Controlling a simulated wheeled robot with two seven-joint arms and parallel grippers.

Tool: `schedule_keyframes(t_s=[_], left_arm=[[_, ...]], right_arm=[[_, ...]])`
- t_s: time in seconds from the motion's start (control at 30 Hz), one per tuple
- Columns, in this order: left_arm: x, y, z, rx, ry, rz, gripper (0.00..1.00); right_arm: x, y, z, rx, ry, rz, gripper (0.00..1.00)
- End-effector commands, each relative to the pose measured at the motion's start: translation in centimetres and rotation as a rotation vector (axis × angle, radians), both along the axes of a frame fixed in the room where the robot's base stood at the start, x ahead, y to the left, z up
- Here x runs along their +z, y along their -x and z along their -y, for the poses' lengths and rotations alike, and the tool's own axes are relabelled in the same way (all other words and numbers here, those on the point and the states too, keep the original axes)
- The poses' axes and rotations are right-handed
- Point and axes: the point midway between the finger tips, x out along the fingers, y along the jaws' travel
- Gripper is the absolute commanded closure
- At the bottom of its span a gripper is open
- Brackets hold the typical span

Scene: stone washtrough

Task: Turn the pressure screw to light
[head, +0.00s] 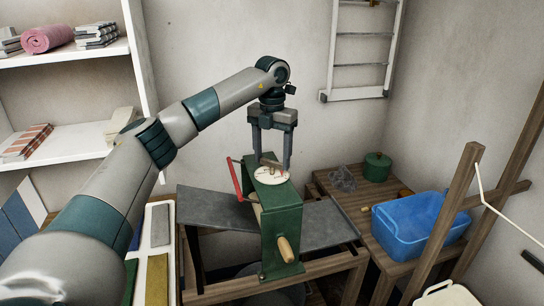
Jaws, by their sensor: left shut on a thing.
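A green wringer (283,222) stands on a wooden stand in the middle of the head view. On its top is a round cream dial (266,179) with small marks that I cannot read. The pressure screw's brown handle (272,163) sits above the dial. My left gripper (272,167) points straight down over the dial, its fingers on either side of the screw's handle and shut on it. The fingers partly cover the handle and dial, and I cannot tell which mark it points to. My right gripper is not in view.
A red lever (235,180) and a wooden grip (286,250) stick out from the wringer. Grey boards (322,232) extend on both sides. A blue tub (408,230) and green pot (377,166) stand at right. Wooden posts (447,222) rise at front right.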

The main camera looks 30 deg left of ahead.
Motion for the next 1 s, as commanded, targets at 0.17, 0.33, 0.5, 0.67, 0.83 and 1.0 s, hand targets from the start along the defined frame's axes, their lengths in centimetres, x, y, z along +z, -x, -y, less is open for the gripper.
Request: schedule_keyframes(t_s=[0.17, 0.33, 0.5, 0.67, 0.83, 1.0], left_arm=[[0.3, -0.1, -0.1, 0.001, -0.001, 0.007, 0.6], [0.2, -0.1, 0.0, 0.0, 0.0, 0.005, 0.19], [0.1, 0.0, 0.0, -0.001, 0.0, 0.003, 0.19], [0.3, -0.1, 0.0, -0.001, 0.0, 0.003, 0.19], [1.5, -0.1, 0.0, -0.001, 0.0, 0.004, 0.19], [4.0, -0.1, 0.0, 0.0, 0.001, 0.006, 0.19]], right_arm=[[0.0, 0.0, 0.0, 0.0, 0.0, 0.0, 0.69], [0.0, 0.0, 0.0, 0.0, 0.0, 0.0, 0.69], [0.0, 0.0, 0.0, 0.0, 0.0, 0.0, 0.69], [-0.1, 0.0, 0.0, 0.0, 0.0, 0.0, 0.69], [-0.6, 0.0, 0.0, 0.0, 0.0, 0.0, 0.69], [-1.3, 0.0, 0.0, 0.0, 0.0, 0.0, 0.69]])
